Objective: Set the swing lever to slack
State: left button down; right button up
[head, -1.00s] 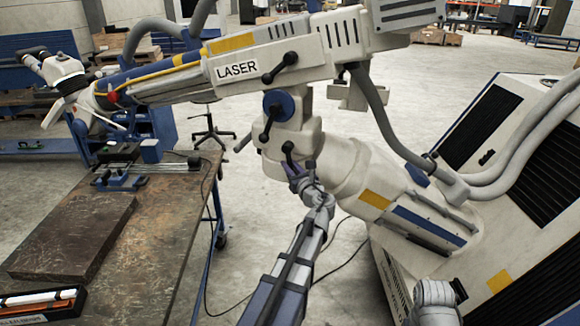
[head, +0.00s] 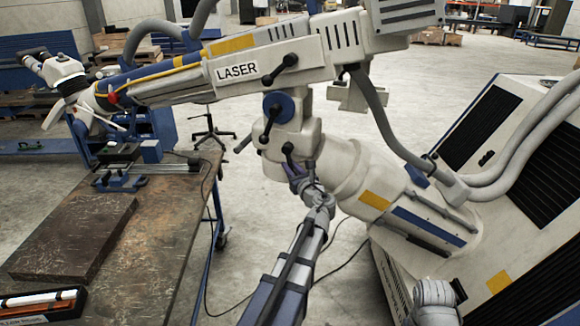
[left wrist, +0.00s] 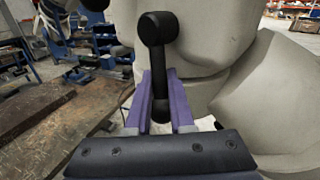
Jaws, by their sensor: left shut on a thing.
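The white microscope arm (head: 340,45), marked LASER, has several black levers. The lowest lever (head: 287,150) sits on the white joint below the blue knob (head: 277,105). My left gripper (head: 294,175) is at this lever, with its purple fingers on either side of it. In the left wrist view the lever (left wrist: 155,28) stands nearly upright, its round upper end above the fingers and its lower part between them. The left gripper (left wrist: 159,80) is shut on the lever. Which lever is the swing lever, and any marking for slack, cannot be read.
A worn workbench (head: 160,235) stands at left with a dark slab (head: 75,238) and a blue fixture (head: 120,180). Two more black levers (head: 281,68) are higher on the arm. Grey hoses (head: 385,125) hang at right. Cables lie on the floor.

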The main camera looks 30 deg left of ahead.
pick_arm(q)
jog(key=shift+w+d+r+n+g+h+p, duration=0.25)
jog(key=shift+d+r+n+h+p, duration=0.7)
jog(key=shift+p, duration=1.65)
jog(key=shift+d+r+n+g+h+p, duration=0.35)
jog(key=shift+n+h+p, duration=1.1)
jog(key=shift+p, duration=1.15)
jog(key=shift+w+d+r+n+g+h+p, duration=0.15)
jog(key=shift+d+r+n+g+h+p, duration=0.35)
jog(key=shift+n+h+p, duration=1.4)
jog(key=shift+d+r+m+y+p, duration=0.1)
jog(key=shift+m+y+p, duration=0.3)
jog(key=shift+m+p, duration=0.5)
jog(key=c, duration=1.1)
grip_release()
jog(key=shift+r, duration=0.1)
jog(key=p+v, duration=0.4)
jog(key=v, duration=0.3)
jog(key=shift+s+d, duration=0.15)
jog(key=shift+s, duration=0.2)
